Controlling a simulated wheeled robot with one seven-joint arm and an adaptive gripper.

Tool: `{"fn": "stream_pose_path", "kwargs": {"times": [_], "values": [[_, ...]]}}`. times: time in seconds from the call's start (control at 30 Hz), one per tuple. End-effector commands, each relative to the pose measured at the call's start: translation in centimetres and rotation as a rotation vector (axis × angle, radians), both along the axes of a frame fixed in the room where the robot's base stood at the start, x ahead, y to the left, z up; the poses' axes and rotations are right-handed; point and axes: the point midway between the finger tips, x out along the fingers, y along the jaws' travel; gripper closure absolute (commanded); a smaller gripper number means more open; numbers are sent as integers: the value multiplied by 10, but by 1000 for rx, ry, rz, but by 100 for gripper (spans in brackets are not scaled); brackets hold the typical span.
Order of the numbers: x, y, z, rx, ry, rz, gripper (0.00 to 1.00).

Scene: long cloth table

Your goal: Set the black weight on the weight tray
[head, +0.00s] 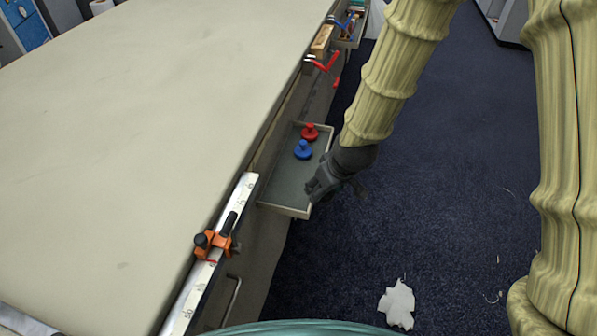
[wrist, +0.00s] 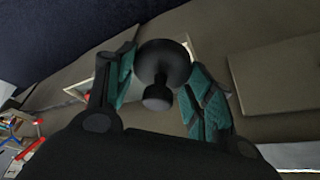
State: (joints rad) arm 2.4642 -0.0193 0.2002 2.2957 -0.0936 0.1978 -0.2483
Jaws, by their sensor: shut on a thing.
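My gripper (head: 322,190) is shut on the black weight (wrist: 165,62), which sits between the two teal finger pads in the wrist view. In the head view the weight cannot be made out against the dark gripper. The weight tray (head: 290,209) is a shallow open tray with a grey floor on the table's side. A red weight (head: 310,131) and a blue weight (head: 303,150) stand in its far half. My gripper is at the tray's near right edge; its height above the tray is unclear. Part of the tray rim (wrist: 204,47) shows behind the weight in the wrist view.
The long cloth table (head: 130,130) fills the left. A white ruled rail (head: 205,270) with an orange and black clamp (head: 216,239) runs along its edge near me. Farther along are red-handled tools (head: 322,63) and another tray (head: 350,38). The tray's near floor looks clear.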

Motion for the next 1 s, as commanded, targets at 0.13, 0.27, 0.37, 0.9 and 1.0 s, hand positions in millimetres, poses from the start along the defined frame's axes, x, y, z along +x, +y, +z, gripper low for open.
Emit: {"fn": "stream_pose_path", "kwargs": {"times": [0.13,0.27,0.37,0.9,1.0], "values": [[-16,22,-16,3,-1,138,86],[-30,40,-23,2,-1,265,86],[-41,53,-28,3,-2,361,86],[-86,96,-39,0,-2,750,86],[-84,97,-39,0,-3,764,86]]}}
